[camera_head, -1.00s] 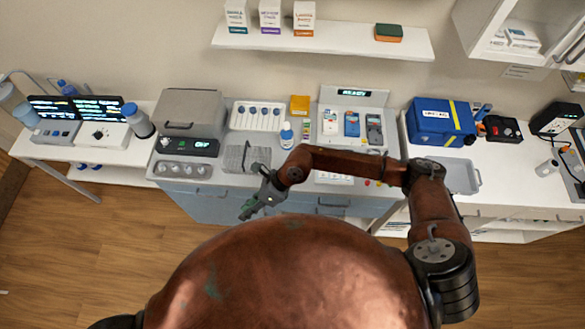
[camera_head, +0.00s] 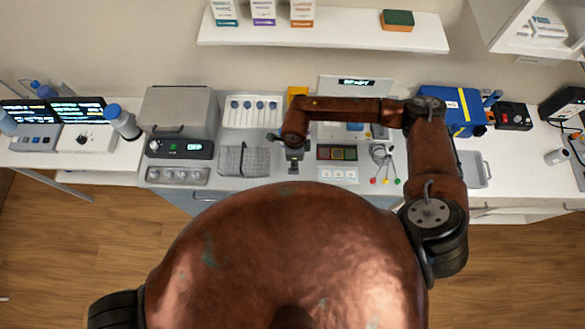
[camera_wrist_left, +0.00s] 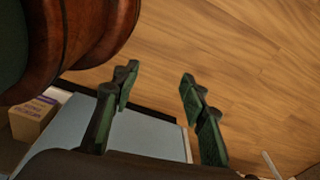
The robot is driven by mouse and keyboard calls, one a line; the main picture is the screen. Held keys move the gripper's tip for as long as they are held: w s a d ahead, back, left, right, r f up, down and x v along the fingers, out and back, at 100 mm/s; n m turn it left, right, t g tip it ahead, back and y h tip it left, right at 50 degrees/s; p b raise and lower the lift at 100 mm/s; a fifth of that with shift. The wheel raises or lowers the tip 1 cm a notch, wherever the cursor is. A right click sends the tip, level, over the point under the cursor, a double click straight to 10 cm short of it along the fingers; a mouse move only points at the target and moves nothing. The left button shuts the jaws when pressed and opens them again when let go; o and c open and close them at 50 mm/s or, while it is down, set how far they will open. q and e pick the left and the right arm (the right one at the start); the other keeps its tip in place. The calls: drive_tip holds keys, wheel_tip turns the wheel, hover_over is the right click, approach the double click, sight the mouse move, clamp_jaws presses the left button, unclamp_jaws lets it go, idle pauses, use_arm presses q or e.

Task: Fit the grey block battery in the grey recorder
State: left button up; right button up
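The device that looks like the grey recorder (camera_head: 379,132) shows only in part in the head view, behind my right forearm, beside a blue device (camera_head: 355,126). I cannot pick out the grey block battery. A dark tray with coloured slots (camera_head: 337,152) lies just in front of the devices. My right gripper (camera_head: 293,166) points down over the counter, between the wire basket and the dark tray; its fingers are too small to tell open from shut. My left gripper (camera_wrist_left: 158,105) is open and empty in the left wrist view, with wood floor behind its fingers.
A wire basket (camera_head: 244,160) stands left of my right gripper. A grey box-shaped machine (camera_head: 180,112) and a white rack (camera_head: 252,111) are further left and back. Coloured-tipped leads (camera_head: 385,168) lie right of the dark tray. A blue case (camera_head: 450,108) stands at the right.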

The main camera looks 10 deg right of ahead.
drive_tip(key=shift+s+f+b, duration=0.25)
drive_tip(key=shift+f+b, duration=0.35)
drive_tip(key=shift+f, duration=0.65)
drive_tip(key=shift+w+f+b, duration=0.15)
drive_tip(key=shift+w+f, duration=0.1)
drive_tip(key=shift+f, duration=0.2)
drive_tip(key=shift+w+f+b, duration=0.15)
drive_tip(key=shift+w+f, duration=0.05)
drive_tip(key=shift+f, duration=0.25)
drive_tip(key=f+b, duration=0.1)
drive_tip(key=w+f, duration=0.1)
drive_tip(key=shift+w+a+f+b, duration=0.1)
drive_tip(key=shift+f+b, duration=0.3)
use_arm(q)
drive_tip(key=w+f+b, duration=0.1)
drive_tip(key=w+f, duration=0.3)
drive_tip(key=f, duration=0.1)
use_arm(e)
drive_tip(key=shift+s+f, duration=0.4)
drive_tip(key=shift+s, duration=0.15)
drive_tip(key=shift+w+f, duration=0.1)
drive_tip(key=shift+w, duration=0.15)
drive_tip(key=shift+s, duration=0.1)
drive_tip(key=shift+c, duration=0.5)
use_arm(q)
drive_tip(key=s, duration=0.4)
drive_tip(key=shift+s, duration=0.4)
use_arm(e)
drive_tip(key=shift+c, duration=0.8)
